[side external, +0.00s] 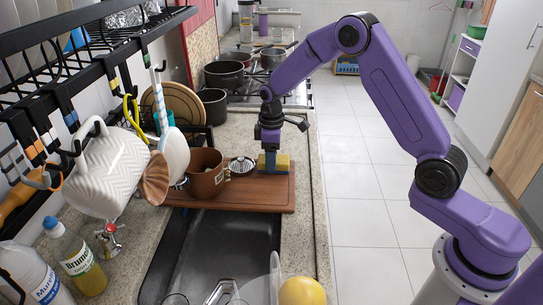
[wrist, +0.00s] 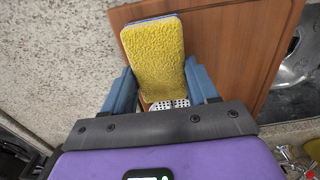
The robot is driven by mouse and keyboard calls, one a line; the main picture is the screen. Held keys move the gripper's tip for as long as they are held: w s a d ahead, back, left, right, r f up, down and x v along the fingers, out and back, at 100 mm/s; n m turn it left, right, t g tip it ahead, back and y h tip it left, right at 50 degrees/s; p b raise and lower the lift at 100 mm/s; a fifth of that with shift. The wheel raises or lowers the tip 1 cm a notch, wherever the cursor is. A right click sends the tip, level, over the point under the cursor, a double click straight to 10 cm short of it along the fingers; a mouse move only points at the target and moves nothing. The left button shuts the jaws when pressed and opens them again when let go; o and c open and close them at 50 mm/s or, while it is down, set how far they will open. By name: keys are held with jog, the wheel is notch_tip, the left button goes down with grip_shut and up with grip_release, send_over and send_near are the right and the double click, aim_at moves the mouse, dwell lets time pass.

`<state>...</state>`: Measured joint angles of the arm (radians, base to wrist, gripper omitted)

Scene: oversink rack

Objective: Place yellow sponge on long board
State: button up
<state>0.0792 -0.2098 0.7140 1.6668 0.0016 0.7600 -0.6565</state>
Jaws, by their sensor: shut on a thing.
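The yellow sponge (side external: 281,163) is at the right end of the long wooden board (side external: 240,196) in the side external view, on or just above its surface; I cannot tell if it touches. My gripper (side external: 268,165) points down over that end of the board, shut on the sponge. In the wrist view the sponge (wrist: 155,60) is between the two blue fingers of my gripper (wrist: 163,92), with a thin blue layer along its far edge. The board (wrist: 240,45) shows behind it. The lower part of the sponge's grip is partly hidden.
A brown pot (side external: 207,174) and a metal strainer (side external: 241,165) stand on the board left of my gripper. The dark sink (side external: 215,255) lies in front. A black rack (side external: 70,60) with hanging mugs is at left. Bare counter (side external: 245,130) is behind the board.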

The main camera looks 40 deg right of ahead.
jog(key=shift+f, duration=0.15)
jog(key=o, duration=0.9)
jog(key=shift+o, duration=0.2)
notch_tip(320, 180, up, 12)
jog(key=shift+r, duration=0.25)
jog(key=shift+s, duration=0.1)
